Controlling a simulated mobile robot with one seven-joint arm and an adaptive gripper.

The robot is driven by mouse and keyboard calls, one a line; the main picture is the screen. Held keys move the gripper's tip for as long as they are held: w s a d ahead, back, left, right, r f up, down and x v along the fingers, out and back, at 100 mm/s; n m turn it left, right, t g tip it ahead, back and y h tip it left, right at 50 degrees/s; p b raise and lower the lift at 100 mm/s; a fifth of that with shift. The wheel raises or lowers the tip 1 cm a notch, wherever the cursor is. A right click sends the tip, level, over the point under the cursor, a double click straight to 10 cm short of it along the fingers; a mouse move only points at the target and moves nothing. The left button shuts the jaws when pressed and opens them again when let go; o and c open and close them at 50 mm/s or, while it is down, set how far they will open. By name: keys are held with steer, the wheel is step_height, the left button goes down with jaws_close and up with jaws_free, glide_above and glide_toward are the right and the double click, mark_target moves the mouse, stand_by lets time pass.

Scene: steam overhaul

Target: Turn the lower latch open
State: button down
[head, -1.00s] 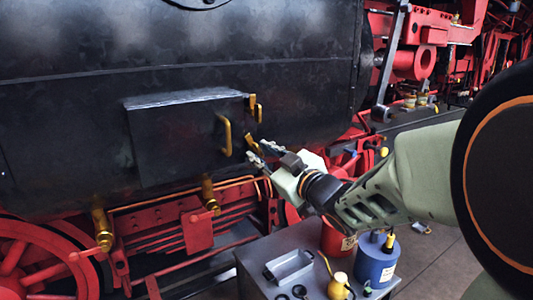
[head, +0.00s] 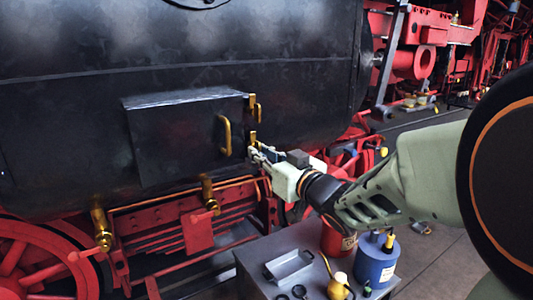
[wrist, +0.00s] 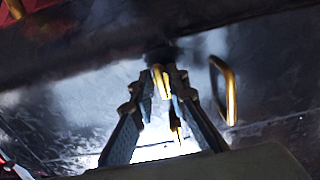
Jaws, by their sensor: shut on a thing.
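The brass lower latch (head: 252,137) is at the right edge of a dark door (head: 180,143) in the black boiler side. My gripper (head: 257,154) reaches it from the right and covers its lower part in the head view. In the wrist view, my gripper (wrist: 163,78) is shut on the lower latch (wrist: 158,77), whose brass shows between the fingertips. The upper brass latch (head: 252,103) is above it on the same edge. A brass door handle (head: 225,135) is left of the latches and also shows in the wrist view (wrist: 231,92).
A grey cart (head: 253,262) stands below my arm. It carries a blue can (head: 375,263), a red can (head: 335,240), a yellow oiler (head: 339,285) and a grey tray (head: 289,266). Brass fittings (head: 207,190) and red framework are below the door.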

stand_by(0.3)
steer(key=c, duration=2.1)
jaws_free()
